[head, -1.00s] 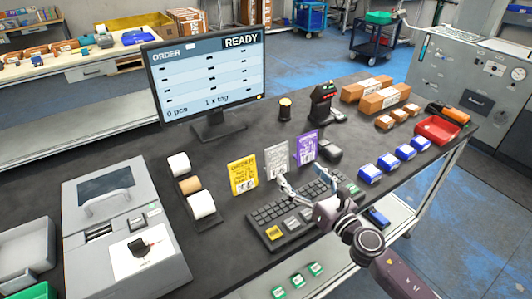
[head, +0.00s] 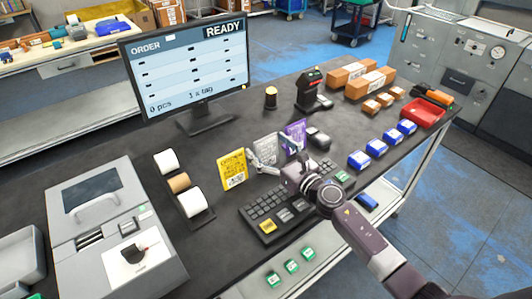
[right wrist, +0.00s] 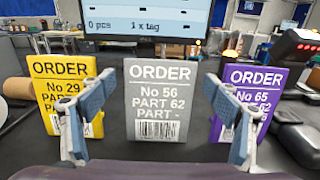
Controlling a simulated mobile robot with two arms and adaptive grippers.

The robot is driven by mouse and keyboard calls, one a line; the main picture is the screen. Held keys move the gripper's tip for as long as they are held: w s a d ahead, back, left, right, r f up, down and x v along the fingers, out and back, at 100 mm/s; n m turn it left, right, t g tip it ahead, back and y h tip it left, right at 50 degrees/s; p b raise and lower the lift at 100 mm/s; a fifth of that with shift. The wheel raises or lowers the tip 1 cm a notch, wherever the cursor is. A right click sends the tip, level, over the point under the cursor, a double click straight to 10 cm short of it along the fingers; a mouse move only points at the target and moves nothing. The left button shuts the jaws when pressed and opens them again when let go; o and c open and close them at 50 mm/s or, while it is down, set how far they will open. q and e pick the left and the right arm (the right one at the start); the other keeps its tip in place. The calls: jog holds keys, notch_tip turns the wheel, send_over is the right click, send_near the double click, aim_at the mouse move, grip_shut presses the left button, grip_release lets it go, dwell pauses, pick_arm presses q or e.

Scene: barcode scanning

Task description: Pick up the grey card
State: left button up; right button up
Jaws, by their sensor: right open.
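The grey card (right wrist: 165,98) stands upright on the dark table, printed "ORDER No 56 PART 62" with a barcode. In the head view the grey card (head: 265,150) is between the yellow card (head: 233,170) and the purple card (head: 296,136), its lower part behind my gripper. My right gripper (head: 278,157) is open in front of it. In the right wrist view, the fingers of my right gripper (right wrist: 163,95) stand on both sides of the grey card, with gaps and nothing held. The left gripper is not in view.
The yellow card (right wrist: 65,90) and purple card (right wrist: 245,100) flank the grey one closely. A keyboard (head: 280,212) lies in front, below my gripper. A monitor (head: 188,65) stands behind.

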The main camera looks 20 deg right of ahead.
jog(key=shift+w+a, duration=0.15)
jog(key=shift+w, duration=0.25)
jog(key=shift+c, duration=1.4)
jog(key=c, duration=0.9)
jog(key=shift+r, duration=0.15)
